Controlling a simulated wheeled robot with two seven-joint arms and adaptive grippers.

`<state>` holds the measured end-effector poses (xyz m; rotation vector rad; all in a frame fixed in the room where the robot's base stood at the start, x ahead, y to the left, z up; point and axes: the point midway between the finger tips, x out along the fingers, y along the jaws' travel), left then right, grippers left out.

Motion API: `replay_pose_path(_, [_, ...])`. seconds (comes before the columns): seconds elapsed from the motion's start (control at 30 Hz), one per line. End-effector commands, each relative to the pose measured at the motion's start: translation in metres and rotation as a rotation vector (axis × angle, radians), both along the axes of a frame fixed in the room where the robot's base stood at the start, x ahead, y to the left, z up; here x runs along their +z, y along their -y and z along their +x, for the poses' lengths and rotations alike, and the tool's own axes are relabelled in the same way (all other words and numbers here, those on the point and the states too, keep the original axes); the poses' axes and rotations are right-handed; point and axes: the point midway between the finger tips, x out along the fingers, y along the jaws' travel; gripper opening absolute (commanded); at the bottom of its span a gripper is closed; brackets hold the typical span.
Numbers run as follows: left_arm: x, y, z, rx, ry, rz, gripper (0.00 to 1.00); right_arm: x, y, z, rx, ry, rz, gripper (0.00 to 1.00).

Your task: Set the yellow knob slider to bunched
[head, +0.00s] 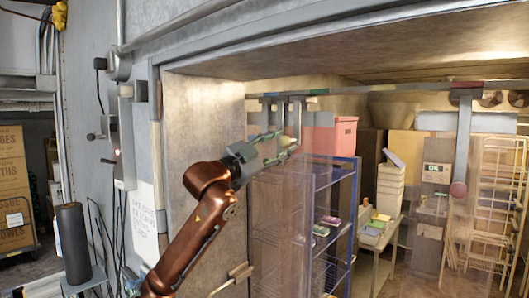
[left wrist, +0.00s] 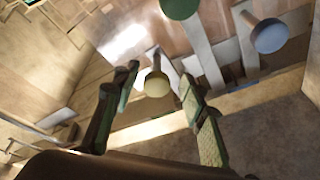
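The yellow knob (left wrist: 157,83) is round and pale yellow, on the end of a hanging strip. In the left wrist view it sits in the gap between the fingers of my left gripper (left wrist: 158,75), which are spread with room on both sides. In the head view my left gripper (head: 288,143) is up at the hanging strips below the rail (head: 400,88), its fingers around or just in front of the knob, which is mostly hidden there. I cannot tell how deep the knob sits between the fingers. My right gripper is out of view.
A green knob (left wrist: 180,8) and a blue knob (left wrist: 269,36) hang close by. A dark red knob (head: 458,189) hangs far right. Clear curtain strips hang below the rail. A blue-framed shelf rack (head: 354,190) stands behind; the doorway wall (head: 205,120) is at left.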

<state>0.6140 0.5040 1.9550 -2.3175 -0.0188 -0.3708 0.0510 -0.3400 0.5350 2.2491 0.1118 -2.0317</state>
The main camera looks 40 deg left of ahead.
Motion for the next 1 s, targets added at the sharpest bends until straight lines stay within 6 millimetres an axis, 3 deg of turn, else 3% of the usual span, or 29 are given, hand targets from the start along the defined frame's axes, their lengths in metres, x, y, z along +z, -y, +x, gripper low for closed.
replay_pose_path(0.6, [-0.022, -0.008, -0.073, 0.002, -0.001, 0.003, 0.39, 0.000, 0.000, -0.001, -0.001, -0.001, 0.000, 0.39])
replay_pose_path(1.0, [-0.029, -0.011, -0.103, 0.002, 0.000, 0.002, 0.39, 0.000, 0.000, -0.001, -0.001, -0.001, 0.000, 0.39])
